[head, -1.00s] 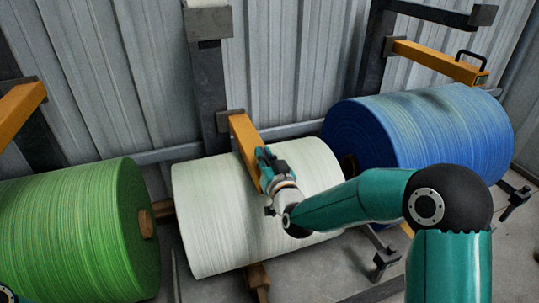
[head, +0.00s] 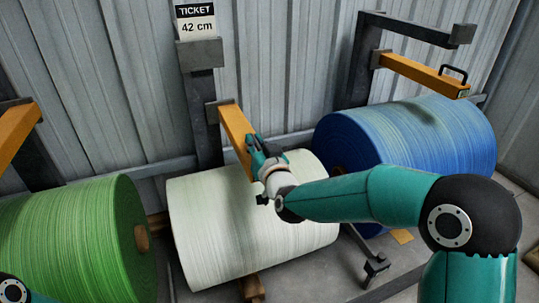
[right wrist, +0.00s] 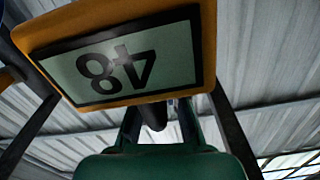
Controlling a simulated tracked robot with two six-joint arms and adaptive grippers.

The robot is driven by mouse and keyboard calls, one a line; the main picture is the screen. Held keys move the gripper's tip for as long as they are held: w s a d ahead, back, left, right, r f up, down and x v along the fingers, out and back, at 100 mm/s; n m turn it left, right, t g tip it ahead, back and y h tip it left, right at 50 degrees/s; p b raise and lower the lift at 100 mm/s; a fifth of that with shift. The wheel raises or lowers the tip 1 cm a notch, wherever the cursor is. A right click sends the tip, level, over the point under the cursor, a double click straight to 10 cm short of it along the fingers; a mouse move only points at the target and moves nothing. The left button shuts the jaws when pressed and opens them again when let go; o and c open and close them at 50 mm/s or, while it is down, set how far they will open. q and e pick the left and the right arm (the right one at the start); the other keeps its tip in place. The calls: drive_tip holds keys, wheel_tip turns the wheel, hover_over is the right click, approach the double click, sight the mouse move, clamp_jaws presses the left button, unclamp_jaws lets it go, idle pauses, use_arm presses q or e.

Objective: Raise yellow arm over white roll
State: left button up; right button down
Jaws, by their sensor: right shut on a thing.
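The yellow arm (head: 236,136) sticks out from the middle dark post, over the white roll (head: 240,235). The roll lies on its side below it. My right gripper (head: 257,150) is at the arm's front end, shut on a dark handle there; its jaws are small in the head view. In the right wrist view, the arm's end carries a framed display (right wrist: 125,62) reading 48 upside down. A dark bar (right wrist: 153,118) shows between the green fingers below it. My left gripper is out of the head view; only a bit of my left arm shows at bottom left.
A ticket (head: 195,20) reading 42 cm tops the middle post (head: 207,115). A green roll (head: 75,245) lies left, a blue roll (head: 410,145) right, each near its own yellow arm. A corrugated wall stands behind.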

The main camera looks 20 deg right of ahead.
wheel_tip(320, 180, up, 13)
drive_tip(key=p, duration=0.5)
drive_tip(key=shift+d, duration=0.15)
drive_tip(key=c, duration=1.2)
unclamp_jaws()
drive_tip(key=shift+f, duration=0.15)
drive_tip(key=shift+w+f, duration=0.1)
drive_tip(key=s+d, duration=0.1)
drive_tip(key=s, duration=1.1)
drive_tip(key=shift+d+f, duration=0.1)
